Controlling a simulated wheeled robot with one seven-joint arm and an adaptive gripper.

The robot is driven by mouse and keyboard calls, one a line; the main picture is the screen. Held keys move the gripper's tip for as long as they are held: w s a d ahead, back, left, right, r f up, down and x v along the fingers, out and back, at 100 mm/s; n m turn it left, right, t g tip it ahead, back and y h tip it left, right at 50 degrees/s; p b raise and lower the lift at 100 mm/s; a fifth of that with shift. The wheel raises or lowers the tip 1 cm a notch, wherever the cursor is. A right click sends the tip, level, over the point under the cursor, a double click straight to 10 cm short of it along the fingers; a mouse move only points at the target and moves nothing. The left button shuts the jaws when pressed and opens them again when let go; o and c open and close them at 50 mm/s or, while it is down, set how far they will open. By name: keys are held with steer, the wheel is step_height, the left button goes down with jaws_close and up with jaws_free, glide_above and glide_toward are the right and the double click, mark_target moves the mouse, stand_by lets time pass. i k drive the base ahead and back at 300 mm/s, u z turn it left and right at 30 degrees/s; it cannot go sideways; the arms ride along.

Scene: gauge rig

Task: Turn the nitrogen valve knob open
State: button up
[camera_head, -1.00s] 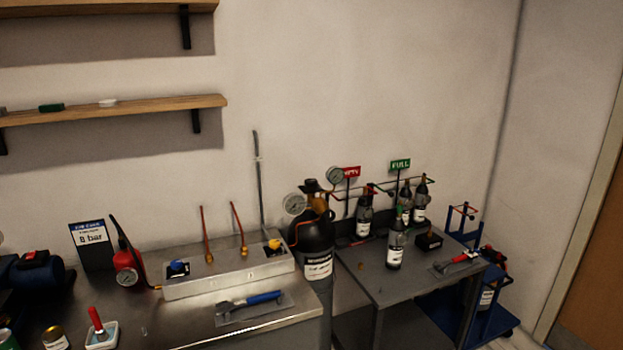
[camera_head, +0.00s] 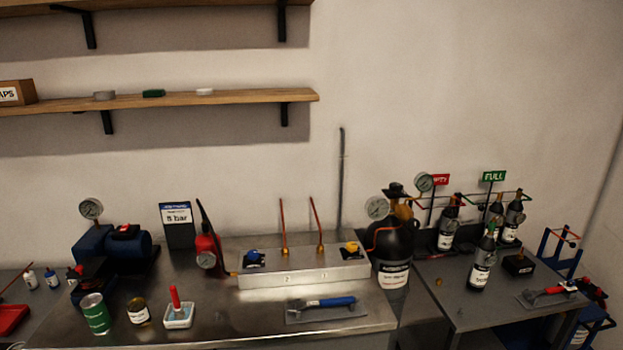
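The large black gas cylinder (camera_head: 390,243) stands at the right end of the steel bench, with a white label whose text is too small to read surely; it seems to be the nitrogen bottle. A dark knob-like part (camera_head: 394,190) sits on its top, above a brass regulator body (camera_head: 404,212). Two round gauges flank it, the left gauge (camera_head: 377,208) and the right gauge (camera_head: 424,182). I cannot tell how far the knob is turned. My gripper and arm are not in view.
The bench holds a metal block (camera_head: 304,268) with blue and yellow knobs, a blue-handled wrench (camera_head: 321,303), a red pump (camera_head: 206,252), a blue compressor (camera_head: 112,248) and small cans. Right of the cylinder, a grey table (camera_head: 448,293) carries several small bottles. Shelves hang above.

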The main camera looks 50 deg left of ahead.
mark_target(395, 187)
steer(key=u, duration=1.55)
